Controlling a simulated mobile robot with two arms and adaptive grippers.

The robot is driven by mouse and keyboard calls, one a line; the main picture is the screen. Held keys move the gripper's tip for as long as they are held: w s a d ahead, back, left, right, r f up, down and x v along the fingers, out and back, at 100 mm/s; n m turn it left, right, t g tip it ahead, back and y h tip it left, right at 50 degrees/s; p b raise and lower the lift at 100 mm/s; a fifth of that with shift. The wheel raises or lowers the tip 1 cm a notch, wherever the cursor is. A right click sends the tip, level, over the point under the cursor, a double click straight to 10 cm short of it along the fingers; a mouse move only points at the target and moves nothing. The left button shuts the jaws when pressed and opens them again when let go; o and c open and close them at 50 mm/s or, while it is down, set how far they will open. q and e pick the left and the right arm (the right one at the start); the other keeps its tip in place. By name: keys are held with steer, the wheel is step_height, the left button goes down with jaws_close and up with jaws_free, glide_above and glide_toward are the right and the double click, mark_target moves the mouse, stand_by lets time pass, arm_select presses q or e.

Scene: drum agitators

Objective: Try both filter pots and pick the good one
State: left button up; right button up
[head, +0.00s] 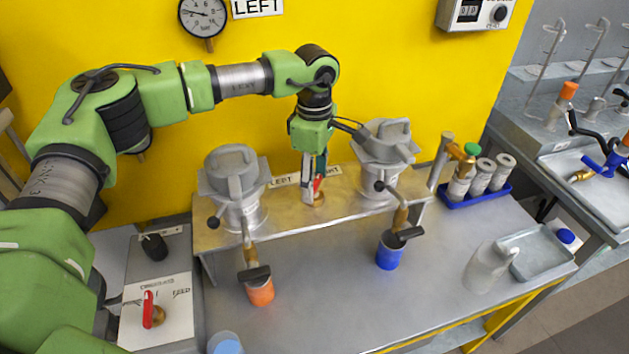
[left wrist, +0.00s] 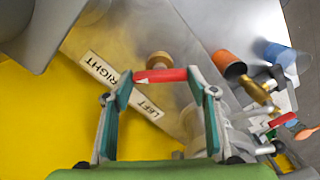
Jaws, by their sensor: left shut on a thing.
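Two grey filter pots stand on a raised metal shelf (head: 300,228): the left pot (head: 232,182) and the right pot (head: 385,150). An orange cup (head: 261,292) is below the left pot's brass spout, and a blue cup (head: 389,256) below the right one's. Between the pots is a selector with a red handle (head: 318,184) on a brass base. My left gripper (head: 313,188) is shut on this red handle. In the left wrist view the red handle (left wrist: 160,75) lies across between the fingertips, beside the LEFT label (left wrist: 148,108) and RIGHT label (left wrist: 101,69). My right gripper is not in view.
A gauge (head: 203,14) and counter box (head: 477,13) hang on the yellow wall. A panel with a red lever (head: 148,310) is at lower left. A blue rack (head: 478,192) of canisters, a grey jug (head: 490,266) and a tray (head: 541,252) are at right. The middle front is clear.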

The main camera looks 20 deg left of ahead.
mark_target(315, 183)
arm_select(q)
steer(key=n+b, duration=0.2)
steer(key=n, duration=0.1)
steer(key=shift+f+n, duration=0.15)
steer(key=shift+n, duration=0.15)
steer(key=n+b, duration=0.2)
steer(key=n, duration=0.2)
steer(key=shift+n, duration=0.3)
steer(key=n+b, duration=0.2)
steer(key=n, duration=0.2)
steer(key=shift+r+n+b, duration=0.15)
steer(key=shift+n+b, duration=0.1)
steer(key=shift+n, duration=0.75)
steer(key=shift+r+n+b, duration=0.1)
steer(key=shift+n+b, duration=0.1)
steer(key=shift+n, duration=0.8)
steer(key=shift+w, duration=0.1)
steer(key=o, duration=1.1)
step_height(315, 183, up, 12)
steer(key=shift+f, duration=0.1)
